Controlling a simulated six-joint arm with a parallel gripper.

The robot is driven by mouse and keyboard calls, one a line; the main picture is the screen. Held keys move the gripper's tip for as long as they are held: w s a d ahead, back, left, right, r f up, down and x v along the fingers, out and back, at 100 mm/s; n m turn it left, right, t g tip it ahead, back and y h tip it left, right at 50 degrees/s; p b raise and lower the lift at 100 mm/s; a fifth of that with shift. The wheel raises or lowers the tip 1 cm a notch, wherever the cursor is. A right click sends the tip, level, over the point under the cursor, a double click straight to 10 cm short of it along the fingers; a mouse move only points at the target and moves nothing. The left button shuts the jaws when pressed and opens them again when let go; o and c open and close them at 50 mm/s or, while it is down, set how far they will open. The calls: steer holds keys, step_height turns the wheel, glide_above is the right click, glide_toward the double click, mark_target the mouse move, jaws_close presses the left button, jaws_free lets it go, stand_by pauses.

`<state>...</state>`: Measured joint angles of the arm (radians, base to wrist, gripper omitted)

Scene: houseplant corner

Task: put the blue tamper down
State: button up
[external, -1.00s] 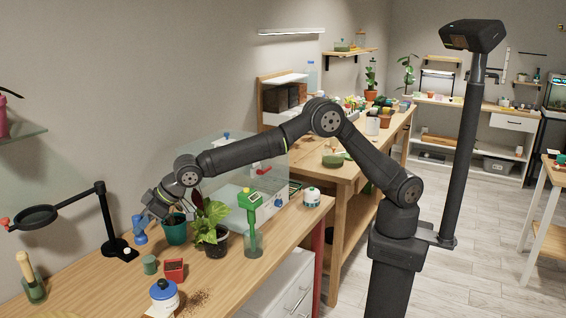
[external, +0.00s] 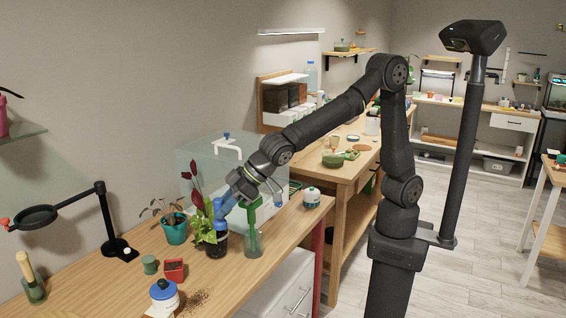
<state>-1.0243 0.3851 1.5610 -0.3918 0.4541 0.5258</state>
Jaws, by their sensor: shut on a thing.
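The blue tamper (external: 222,213) is in my gripper (external: 231,198) in the external view. My gripper is shut on its upper part and holds it roughly upright. The tamper overlaps the leafy green plant (external: 204,228) in its dark pot (external: 216,246). I cannot tell whether its lower end touches the pot or hangs in front of or behind it. Leaves and my gripper hide part of the tamper.
A green-handled tool (external: 254,222) in a clear holder stands close right of the tamper. A teal pot (external: 176,232) stands to the left. A clear box (external: 205,160) is behind. A red pot (external: 173,270) and blue-lidded jar (external: 164,295) stand in front. Bare tabletop (external: 90,282) shows front left.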

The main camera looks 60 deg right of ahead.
step_height(320, 180, down, 18)
steer(key=shift+r, duration=0.15)
stand_by(0.7)
steer(key=o, duration=1)
steer(key=v, duration=1.2)
steer(key=shift+r, duration=0.1)
